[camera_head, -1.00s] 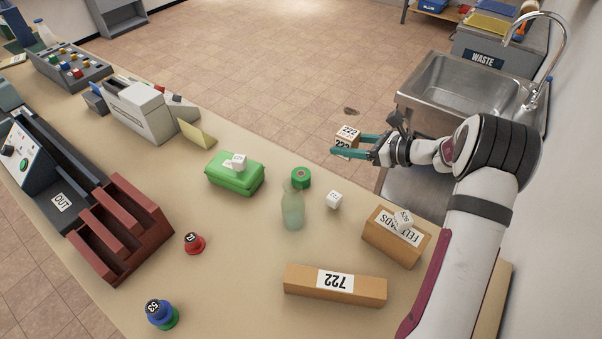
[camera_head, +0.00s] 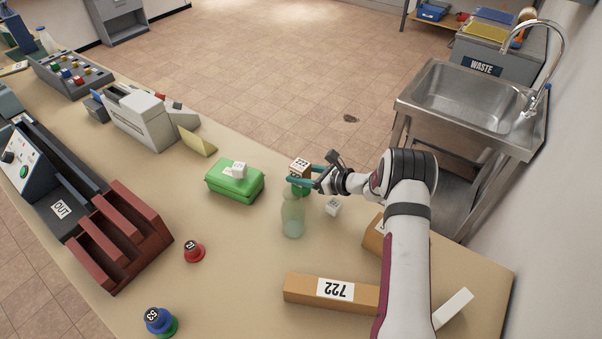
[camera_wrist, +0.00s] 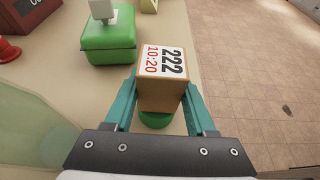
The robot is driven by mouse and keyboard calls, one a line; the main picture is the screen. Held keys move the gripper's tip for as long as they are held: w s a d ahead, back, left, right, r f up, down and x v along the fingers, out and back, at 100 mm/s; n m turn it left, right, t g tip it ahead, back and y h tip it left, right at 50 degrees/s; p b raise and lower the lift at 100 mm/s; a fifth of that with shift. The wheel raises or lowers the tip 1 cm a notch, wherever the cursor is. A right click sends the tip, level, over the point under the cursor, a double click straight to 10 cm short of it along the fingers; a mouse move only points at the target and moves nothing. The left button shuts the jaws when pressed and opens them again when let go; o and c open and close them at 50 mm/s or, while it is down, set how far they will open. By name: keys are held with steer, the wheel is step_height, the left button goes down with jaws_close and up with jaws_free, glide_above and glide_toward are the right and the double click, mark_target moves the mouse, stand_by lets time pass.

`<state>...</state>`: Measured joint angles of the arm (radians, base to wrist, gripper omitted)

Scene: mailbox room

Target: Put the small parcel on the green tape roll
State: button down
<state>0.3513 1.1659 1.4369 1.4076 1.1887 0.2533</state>
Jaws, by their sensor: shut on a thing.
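The small parcel (camera_head: 300,167) is a brown cube-like box with white labels; its top reads 222 and 10:20 in the wrist view (camera_wrist: 162,78). My gripper (camera_head: 312,175) is shut on it, with a teal finger on each side. The green tape roll (camera_head: 295,189) is directly below or just behind the parcel, mostly hidden by it and my fingers. Its green edge shows under the parcel in the wrist view (camera_wrist: 156,120). I cannot tell whether parcel and roll touch.
A translucent green bottle (camera_head: 292,217) stands close beside the roll. A green box (camera_head: 235,186) with a white cube on top is to the left. A white die-like cube (camera_head: 333,207) is to the right. A long 722 carton (camera_head: 310,289) lies in front.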

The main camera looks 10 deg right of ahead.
steer(key=shift+c, duration=1.1)
jaws_free()
steer(key=v, duration=1.2)
